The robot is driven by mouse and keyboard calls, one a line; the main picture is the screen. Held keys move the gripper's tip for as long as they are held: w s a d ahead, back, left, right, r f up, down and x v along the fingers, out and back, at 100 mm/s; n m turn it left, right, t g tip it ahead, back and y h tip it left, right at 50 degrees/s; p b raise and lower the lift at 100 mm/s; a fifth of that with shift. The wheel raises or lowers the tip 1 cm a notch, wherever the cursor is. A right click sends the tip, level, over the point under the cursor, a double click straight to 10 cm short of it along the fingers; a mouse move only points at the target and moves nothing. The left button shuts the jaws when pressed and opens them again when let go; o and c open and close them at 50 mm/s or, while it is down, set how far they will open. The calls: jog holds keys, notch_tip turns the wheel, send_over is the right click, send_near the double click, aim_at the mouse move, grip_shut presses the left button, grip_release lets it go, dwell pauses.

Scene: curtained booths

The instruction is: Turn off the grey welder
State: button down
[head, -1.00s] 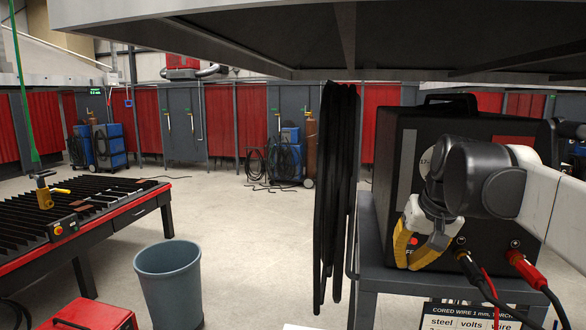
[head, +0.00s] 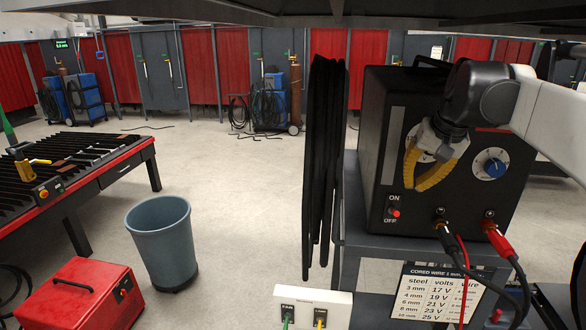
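The welder (head: 376,150) is a dark grey, near-black box on a grey cart at the right in the head view. Its red switch (head: 395,213) sits low at the left of the front panel, with ON printed above and OFF below. I cannot tell which way the switch is tipped. My gripper (head: 414,186) is in front of the panel, with its yellow fingers pointing down and left. The fingertips are close together, and nothing shows between them. They are just above and right of the switch in the picture; contact with the panel cannot be told.
A blue dial (head: 495,168) and two plugged cables, black and red (head: 497,238), are on the panel. Black hoses (head: 324,165) hang left of the cart. A white socket box (head: 313,306), grey bin (head: 165,240), red case (head: 80,293) and slatted table (head: 75,165) stand leftward. Open floor lies behind.

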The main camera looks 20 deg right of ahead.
aim_at(394, 212)
jog(key=p+x, duration=0.1)
jog(key=x, duration=0.6)
jog(key=shift+f, duration=0.3)
jog(key=shift+s+a+f+t+h+b, duration=0.15)
jog(key=shift+a+f+t+h+b, duration=0.1)
jog(key=shift+t+h+b, duration=0.4)
